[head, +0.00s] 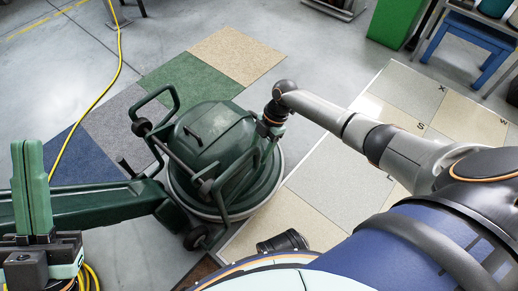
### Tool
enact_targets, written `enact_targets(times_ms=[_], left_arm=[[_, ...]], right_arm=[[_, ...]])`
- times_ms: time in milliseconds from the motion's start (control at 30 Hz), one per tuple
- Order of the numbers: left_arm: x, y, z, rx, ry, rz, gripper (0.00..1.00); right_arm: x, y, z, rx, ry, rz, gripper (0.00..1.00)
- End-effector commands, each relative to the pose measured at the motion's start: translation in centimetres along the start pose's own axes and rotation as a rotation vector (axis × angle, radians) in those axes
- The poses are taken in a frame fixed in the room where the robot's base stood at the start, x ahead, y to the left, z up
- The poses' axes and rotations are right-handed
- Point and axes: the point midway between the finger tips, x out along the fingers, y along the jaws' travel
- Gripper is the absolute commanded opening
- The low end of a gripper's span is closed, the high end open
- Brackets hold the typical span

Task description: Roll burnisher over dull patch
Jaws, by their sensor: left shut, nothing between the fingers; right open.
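The green burnisher (205,133) stands upright on the floor in the middle of the head view, with a round base, tubular handles and a small dark wheel. A long green arm (95,207) runs from it to the left. My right gripper (268,129) is at the burnisher's right handle, open; its fingers are mostly hidden, and I cannot tell whether they touch the handle. Pale floor tiles (341,184) lie right of the burnisher; I cannot tell which part is the dull patch.
A yellow cable (118,62) runs across the floor at left. Tan, green, grey and navy carpet tiles (237,54) lie behind and left of the burnisher. A green bin (397,20) and blue stool (473,40) stand at back right.

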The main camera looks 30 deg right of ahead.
Motion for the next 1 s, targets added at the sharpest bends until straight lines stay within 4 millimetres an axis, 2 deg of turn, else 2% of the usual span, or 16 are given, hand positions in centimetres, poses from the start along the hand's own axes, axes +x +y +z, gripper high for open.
enact_targets(times_ms=[167,500,633,800,1000], left_arm=[[0.4,-0.2,-0.5,-0.002,0.000,-0.002,0.00],[2.5,-1.5,-2.8,-0.002,0.015,-0.010,0.00],[3.0,-1.8,-3.4,0.018,0.022,-0.006,0.00],[3.3,-2.1,-3.8,0.028,0.027,-0.013,0.00],[3.3,-2.2,-3.8,0.033,0.025,-0.019,0.00]], right_arm=[[-1.2,0.0,0.0,0.001,-0.002,0.000,0.59],[-8.4,0.0,-0.1,0.000,-0.002,0.002,0.59],[-10.7,0.1,-0.1,0.000,-0.002,0.002,0.59],[-12.2,0.1,-0.1,-0.001,0.000,0.001,0.59],[-12.6,0.0,0.0,0.000,0.000,0.000,0.59]])
